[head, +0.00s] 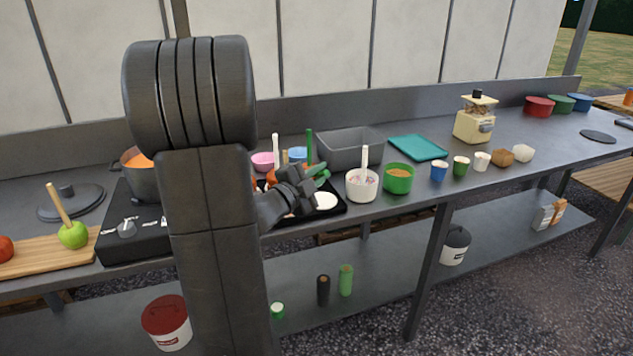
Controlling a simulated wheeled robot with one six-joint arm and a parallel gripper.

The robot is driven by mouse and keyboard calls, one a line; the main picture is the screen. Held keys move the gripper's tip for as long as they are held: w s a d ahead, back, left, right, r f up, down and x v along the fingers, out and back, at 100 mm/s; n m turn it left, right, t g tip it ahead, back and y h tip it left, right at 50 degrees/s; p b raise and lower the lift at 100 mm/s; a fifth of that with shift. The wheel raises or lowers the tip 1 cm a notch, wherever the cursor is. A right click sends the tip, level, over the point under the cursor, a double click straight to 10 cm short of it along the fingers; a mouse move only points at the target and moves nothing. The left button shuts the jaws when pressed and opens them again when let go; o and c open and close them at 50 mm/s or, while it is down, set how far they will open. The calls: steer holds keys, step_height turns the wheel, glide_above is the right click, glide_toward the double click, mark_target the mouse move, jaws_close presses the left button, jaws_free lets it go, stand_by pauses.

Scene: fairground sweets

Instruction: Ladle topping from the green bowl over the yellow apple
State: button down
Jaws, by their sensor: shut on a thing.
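A green bowl (399,184) with orange-brown topping stands near the counter's front edge in the head view. My gripper (308,186) is left of it, over a black tray (338,209), beyond a white bowl. The gripper is shut on a green thing (320,171), partly hidden by the fingers; its full shape is unclear. An upright green stick (309,146) rises behind the gripper; I cannot tell if it is part of the held thing. I cannot make out a yellow apple; my arm hides part of the tray. A green apple (73,235) on a stick sits at the left.
A white bowl (361,191) with a white-handled utensil stands between gripper and green bowl. A grey bin (350,147) and teal board (418,147) lie behind. Several small cups, including a blue one (438,173), stand right. A pot (143,180) sits on the stove at left.

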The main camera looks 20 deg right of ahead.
steer(key=f+m+b, duration=0.1)
steer(key=b, duration=0.1)
steer(key=f+m+b, duration=0.1)
steer(key=b, duration=0.1)
steer(key=s+f+m+b, duration=0.1)
steer(key=b, duration=0.1)
steer(key=shift+s+d+f+m, duration=0.1)
steer(key=shift+d+m, duration=0.2)
steer(key=shift+d, duration=0.1)
stand_by(0.8)
